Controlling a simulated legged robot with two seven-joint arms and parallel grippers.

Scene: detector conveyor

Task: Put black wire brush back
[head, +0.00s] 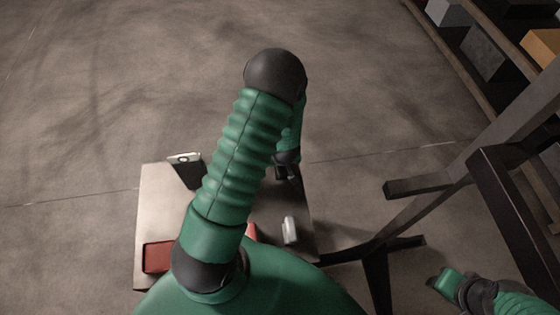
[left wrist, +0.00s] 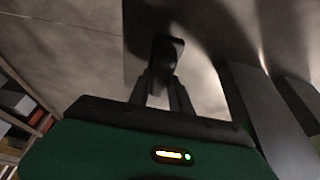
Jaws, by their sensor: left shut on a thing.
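My left gripper (head: 287,174) is over the right part of a small table, partly hidden behind my own green arm in the head view. In the left wrist view the left gripper (left wrist: 160,94) is shut on a dark, narrow thing, apparently the black wire brush (left wrist: 166,52). The brush is dark and blurred, and its bristles cannot be made out. Whether it touches the surface beneath is unclear. My right arm shows at the lower right of the head view; its gripper end (head: 440,282) is small, and its jaws cannot be made out.
The light-topped table (head: 155,205) carries a red tray (head: 158,257), a black-and-white item (head: 186,164) at its far edge and a pale item (head: 290,231). A dark metal frame (head: 430,200) stands at the right. Shelves with boxes (head: 485,52) line the upper right. Open floor lies beyond.

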